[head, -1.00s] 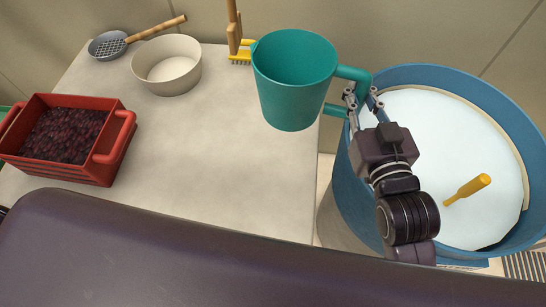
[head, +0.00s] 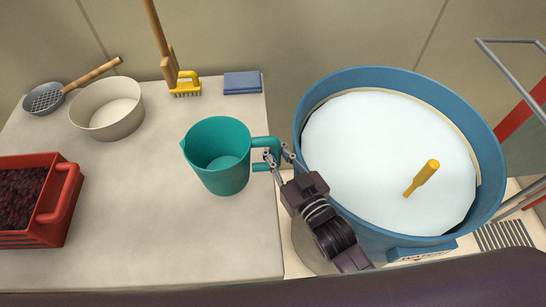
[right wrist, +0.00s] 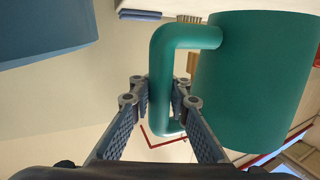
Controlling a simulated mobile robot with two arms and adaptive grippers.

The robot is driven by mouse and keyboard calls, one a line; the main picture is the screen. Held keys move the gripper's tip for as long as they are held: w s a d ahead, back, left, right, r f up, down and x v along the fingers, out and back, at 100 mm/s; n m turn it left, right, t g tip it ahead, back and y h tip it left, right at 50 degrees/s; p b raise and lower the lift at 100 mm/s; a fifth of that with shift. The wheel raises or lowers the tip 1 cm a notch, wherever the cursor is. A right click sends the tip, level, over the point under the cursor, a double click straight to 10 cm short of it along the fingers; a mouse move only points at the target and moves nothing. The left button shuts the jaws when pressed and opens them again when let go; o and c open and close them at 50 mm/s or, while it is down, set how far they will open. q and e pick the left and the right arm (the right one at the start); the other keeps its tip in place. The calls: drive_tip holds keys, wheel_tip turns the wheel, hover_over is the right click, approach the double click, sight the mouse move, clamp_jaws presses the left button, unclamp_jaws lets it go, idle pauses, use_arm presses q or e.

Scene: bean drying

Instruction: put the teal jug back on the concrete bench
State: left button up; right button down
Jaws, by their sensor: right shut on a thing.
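The teal jug (head: 222,160) is upright over the right part of the concrete bench (head: 150,225) in the head view. Whether its base touches the bench top I cannot tell. My right gripper (head: 276,158) is shut on the jug's handle, which points right toward the blue tub. In the right wrist view the two fingers (right wrist: 163,100) stand on either side of the handle, and the jug's body (right wrist: 255,80) fills the right side. My left gripper is not in view.
A red crate of dark beans (head: 60,205) stands at the bench's left. A blue tub (head: 313,90) with white contents and a yellow-handled tool (head: 423,177) stands right of the bench.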

sight(279, 166)
wheel_tip(279, 166, down, 3)
drive_tip(key=shift+f, duration=0.4)
drive_tip(key=shift+f, duration=0.1)
drive_tip(key=c, duration=1.8)
unclamp_jaws()
drive_tip(key=shift+f, duration=0.1)
